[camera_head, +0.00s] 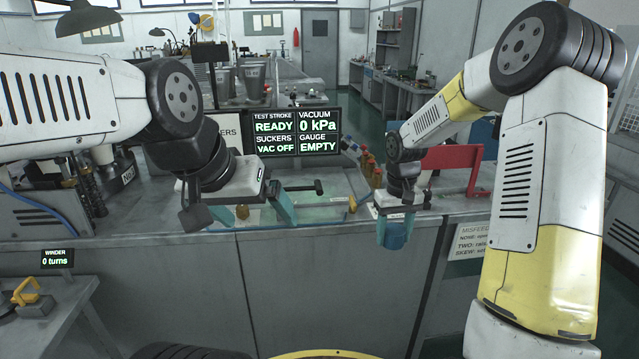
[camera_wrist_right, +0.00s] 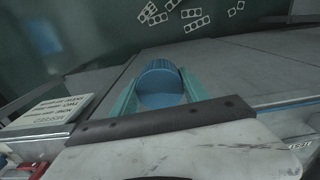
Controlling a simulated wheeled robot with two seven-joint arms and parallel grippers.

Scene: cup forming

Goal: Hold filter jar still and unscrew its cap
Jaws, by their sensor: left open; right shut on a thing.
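The filter jar (camera_head: 396,236) is blue and sits between the teal fingers of my right gripper (camera_head: 395,232), over the front edge of the bench. The right wrist view shows the same blue jar (camera_wrist_right: 161,92) between both fingers, with a ribbed blue part (camera_wrist_right: 159,66) at its far end. I cannot tell for certain whether that ribbed part is the cap. My left gripper (camera_head: 265,205) is open, over the bench to the left, well apart from the jar.
A status screen (camera_head: 292,134) stands behind my left gripper, reading READY and 0 kPa. A winder display (camera_head: 57,258) is at the lower left.

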